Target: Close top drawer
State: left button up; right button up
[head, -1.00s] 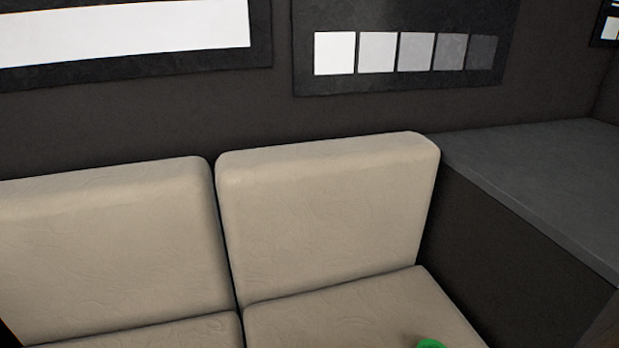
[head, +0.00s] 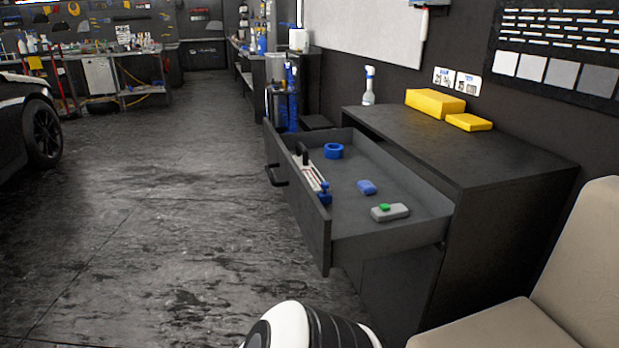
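The top drawer (head: 400,235) of a dark cabinet (head: 510,178) is pulled far out toward the left, with a black handle (head: 276,174) on its front. Inside lie a blue ring-shaped roll (head: 333,151), a small blue block (head: 367,187), a grey item with a green part (head: 390,211), and a long white-and-blue tool (head: 314,178) along the front panel. A white and black rounded part of mine shows at the bottom edge. Neither gripper is in view.
Yellow boxes (head: 436,103) and a spray bottle (head: 369,86) stand on the cabinet top. A beige seat (head: 575,275) is at the right. Open dark floor (head: 160,230) lies left of the drawer. A car (head: 30,120) stands at the far left.

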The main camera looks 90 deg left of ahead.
aim_at(343, 231)
jog(key=u, duration=2.9)
